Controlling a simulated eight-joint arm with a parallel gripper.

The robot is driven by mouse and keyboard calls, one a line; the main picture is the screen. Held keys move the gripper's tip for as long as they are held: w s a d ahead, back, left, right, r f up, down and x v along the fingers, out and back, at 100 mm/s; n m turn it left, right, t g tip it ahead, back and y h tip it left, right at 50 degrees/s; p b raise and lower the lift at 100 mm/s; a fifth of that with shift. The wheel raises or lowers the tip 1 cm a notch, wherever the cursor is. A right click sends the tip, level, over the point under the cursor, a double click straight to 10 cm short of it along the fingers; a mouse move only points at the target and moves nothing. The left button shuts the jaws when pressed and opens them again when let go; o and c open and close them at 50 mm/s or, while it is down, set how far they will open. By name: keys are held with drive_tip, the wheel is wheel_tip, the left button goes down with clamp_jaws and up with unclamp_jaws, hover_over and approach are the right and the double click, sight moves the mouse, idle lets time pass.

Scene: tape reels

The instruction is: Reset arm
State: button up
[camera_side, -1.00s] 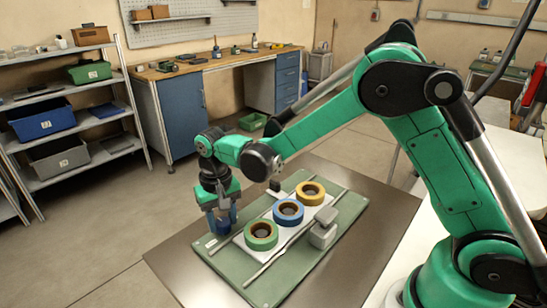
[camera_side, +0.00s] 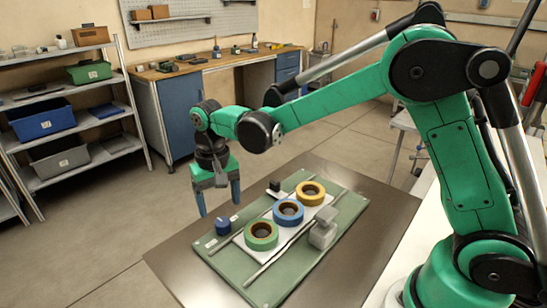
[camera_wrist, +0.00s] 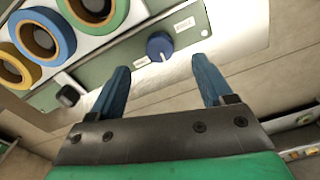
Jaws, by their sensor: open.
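My gripper (camera_side: 219,211) is open and empty, raised above the far left end of the green board (camera_side: 262,296) in the side view. Its two blue fingers (camera_wrist: 160,85) are spread wide in the wrist view. A blue knob (camera_side: 223,227) sits on the board just below the fingertips; in the wrist view the knob (camera_wrist: 160,46) shows beyond and between the fingers, apart from them. A green tape reel (camera_side: 261,247), a blue tape reel (camera_side: 288,223) and a yellow tape reel (camera_side: 322,194) lie in a row on a white plate on the board.
Two thin rails flank the reels. A grey block (camera_side: 323,234) stands at the board's right side, and a small black knob (camera_side: 274,186) at its back edge. The metal table (camera_side: 375,235) has bare room around the board. Shelves (camera_side: 70,140) stand far left.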

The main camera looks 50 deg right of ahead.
drive_tip(key=shift+r, duration=0.5)
drive_tip(key=shift+s+d+r, duration=0.15)
drive_tip(key=shift+r, duration=0.1)
drive_tip(key=s+d+r+n+t, duration=0.1)
drive_tip(key=s+d+r+t, duration=0.1)
drive_tip(key=s, duration=0.4)
drive_tip(key=s+d+r+n+t, duration=0.2)
drive_tip(key=s+d+r+t, duration=0.1)
drive_tip(key=s+d+t, duration=0.1)
drive_tip(key=shift+s+d+r+t, duration=0.25)
drive_tip(key=shift+s+t, duration=0.25)
drive_tip(key=shift+s, duration=0.4)
